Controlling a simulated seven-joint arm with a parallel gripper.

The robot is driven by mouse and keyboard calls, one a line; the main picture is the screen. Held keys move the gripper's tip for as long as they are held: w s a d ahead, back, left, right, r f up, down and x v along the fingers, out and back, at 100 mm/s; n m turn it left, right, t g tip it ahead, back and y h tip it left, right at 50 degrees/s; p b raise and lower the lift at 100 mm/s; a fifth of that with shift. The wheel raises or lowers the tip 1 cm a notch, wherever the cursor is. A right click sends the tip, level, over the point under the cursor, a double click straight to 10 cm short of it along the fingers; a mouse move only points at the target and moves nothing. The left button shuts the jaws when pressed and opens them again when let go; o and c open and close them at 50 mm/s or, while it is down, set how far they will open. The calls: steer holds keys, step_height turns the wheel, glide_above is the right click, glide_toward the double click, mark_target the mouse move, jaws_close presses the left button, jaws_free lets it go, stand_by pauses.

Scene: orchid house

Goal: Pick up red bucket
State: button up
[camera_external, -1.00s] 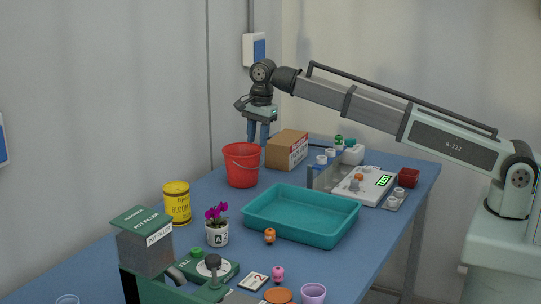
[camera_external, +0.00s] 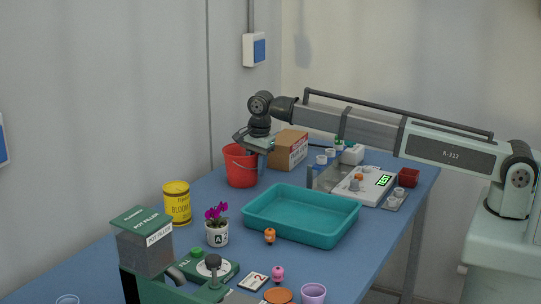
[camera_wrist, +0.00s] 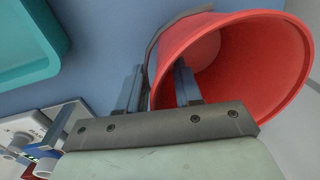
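The red bucket (camera_external: 241,168) stands upright on the blue table near the wall. In the wrist view the bucket (camera_wrist: 245,60) fills the upper right, its mouth facing the camera. My gripper (camera_external: 256,147) is low over the bucket's right rim in the external view, its fingers mostly hidden there. In the wrist view my gripper (camera_wrist: 158,72) has its fingers apart, with the bucket's wall between them. One finger is inside the bucket's mouth and the other is outside. A gap shows between the outer finger and the wall. A grey handle band runs along the rim.
A cardboard box (camera_external: 287,151) stands just right of the bucket. A teal tray (camera_external: 300,240) lies in front. A yellow can (camera_external: 177,203) and a potted orchid (camera_external: 217,232) stand nearer the front left.

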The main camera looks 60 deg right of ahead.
steer(key=shift+f, duration=0.35)
steer(key=shift+c, duration=0.4)
jaws_close()
steer(key=shift+r, duration=0.15)
